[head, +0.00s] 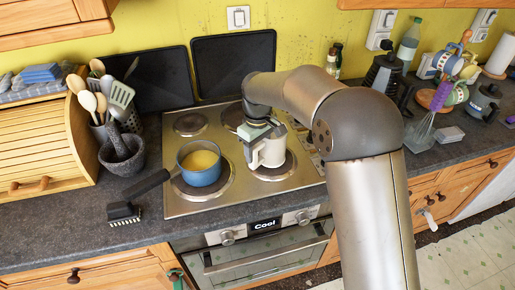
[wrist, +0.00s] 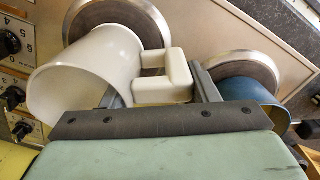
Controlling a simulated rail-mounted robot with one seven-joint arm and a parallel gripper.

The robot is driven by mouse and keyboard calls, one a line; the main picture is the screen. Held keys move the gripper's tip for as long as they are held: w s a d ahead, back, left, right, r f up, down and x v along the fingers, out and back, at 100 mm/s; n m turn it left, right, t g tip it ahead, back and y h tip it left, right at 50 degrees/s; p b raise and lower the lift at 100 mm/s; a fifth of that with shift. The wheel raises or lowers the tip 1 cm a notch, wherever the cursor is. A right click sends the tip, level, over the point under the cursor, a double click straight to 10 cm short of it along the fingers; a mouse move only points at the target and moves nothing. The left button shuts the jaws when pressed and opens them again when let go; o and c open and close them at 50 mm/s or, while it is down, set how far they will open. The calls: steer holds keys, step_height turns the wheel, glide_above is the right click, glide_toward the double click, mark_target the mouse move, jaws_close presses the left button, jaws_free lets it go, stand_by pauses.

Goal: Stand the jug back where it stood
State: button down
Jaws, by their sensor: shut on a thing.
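The white jug (head: 272,152) is at the front right hotplate (head: 270,172) of the steel hob in the head view. I cannot tell whether its base touches the hob. My gripper (head: 257,133) comes in from above, shut on the jug's handle. In the wrist view the jug (wrist: 85,82) lies to the left with its open mouth toward the lower left, and its handle (wrist: 165,78) sits between the fingers of my gripper (wrist: 162,90). Part of the jug is hidden behind my gripper in the head view.
A blue pot (head: 204,178) with yellow contents stands on the front left hotplate, close to the jug. A black brush (head: 124,213) and a mortar (head: 122,158) are on the left worktop. A bottle (head: 409,45) and several utensils crowd the right worktop. The rear left hotplate (head: 190,123) is clear.

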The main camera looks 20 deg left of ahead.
steer(key=shift+f, duration=0.1)
steer(key=shift+c, duration=2.2)
jaws_free()
steer(key=shift+r+p, duration=2.7)
steer(key=shift+r, duration=1.3)
step_height(320, 180, up, 17)
steer(key=b, duration=0.1)
steer(key=shift+r+b, duration=0.2)
steer(key=shift+b, duration=0.2)
